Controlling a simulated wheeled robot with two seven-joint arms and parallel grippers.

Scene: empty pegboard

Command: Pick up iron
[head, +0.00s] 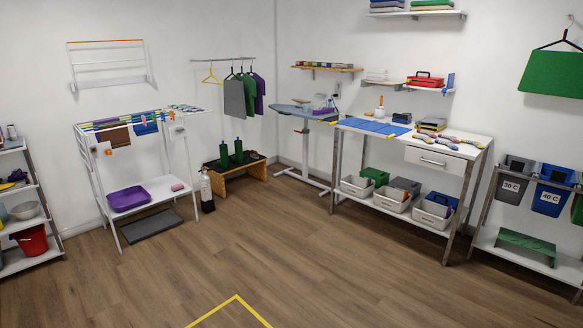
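An ironing board (287,108) stands near the back corner of the room, left of the white work table. A small purple and grey object (320,102) rests at its right end. It may be the iron, but it is too small for me to tell for sure. Neither of my grippers is in the head view, so I see no contact with anything.
The wooden floor (270,240) ahead is clear, with yellow tape (238,297) at the bottom. A work table (455,147) stands right of the board. A bench (240,168), spray bottle (207,190) and drying rack (100,195) stand left.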

